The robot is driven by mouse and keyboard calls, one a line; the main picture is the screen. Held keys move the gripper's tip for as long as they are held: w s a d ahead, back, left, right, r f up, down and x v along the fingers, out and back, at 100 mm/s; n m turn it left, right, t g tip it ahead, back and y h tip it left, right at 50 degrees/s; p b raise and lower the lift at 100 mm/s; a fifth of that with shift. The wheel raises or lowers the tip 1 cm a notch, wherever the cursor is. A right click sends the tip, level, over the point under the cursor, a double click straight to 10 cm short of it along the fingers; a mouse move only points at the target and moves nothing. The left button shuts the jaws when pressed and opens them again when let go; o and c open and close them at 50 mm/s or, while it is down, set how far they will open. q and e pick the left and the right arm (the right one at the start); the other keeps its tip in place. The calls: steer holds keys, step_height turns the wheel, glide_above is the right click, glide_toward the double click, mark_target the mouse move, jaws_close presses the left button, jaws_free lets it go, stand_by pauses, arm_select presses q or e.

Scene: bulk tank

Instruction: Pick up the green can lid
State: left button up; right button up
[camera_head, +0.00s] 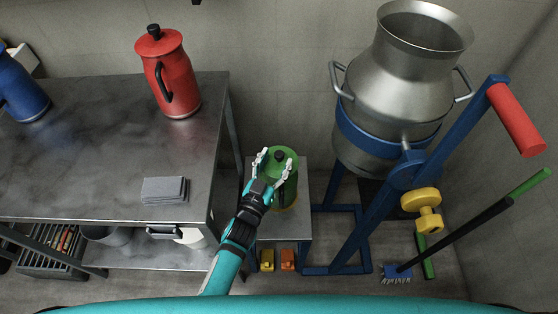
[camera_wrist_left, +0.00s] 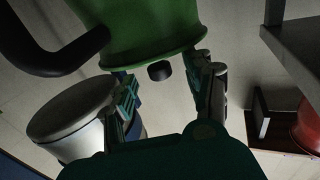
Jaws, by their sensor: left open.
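The green can (camera_head: 291,192) stands on a small low metal stand (camera_head: 296,226). Its green lid (camera_head: 285,152) has a black knob (camera_head: 279,156) on top. My left gripper (camera_head: 272,162) is open, with one finger left of the knob and the other reaching over the lid in the head view. In the left wrist view the green can (camera_wrist_left: 150,25) fills the top, with its black handle at left. The knob (camera_wrist_left: 160,71) shows between the two open fingertips (camera_wrist_left: 165,85), apart from both. My right gripper is not in view.
A steel table (camera_head: 100,160) at left holds a red can (camera_head: 174,85), a blue can (camera_head: 20,90) and grey cloths (camera_head: 164,190). A large steel churn (camera_head: 400,100) on a blue frame (camera_head: 345,235) stands close at right. Brushes lean further right.

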mark_target(277, 159)
arm_select(q)
steer(key=shift+x, duration=1.5)
jaws_close()
steer(key=shift+f, duration=0.1)
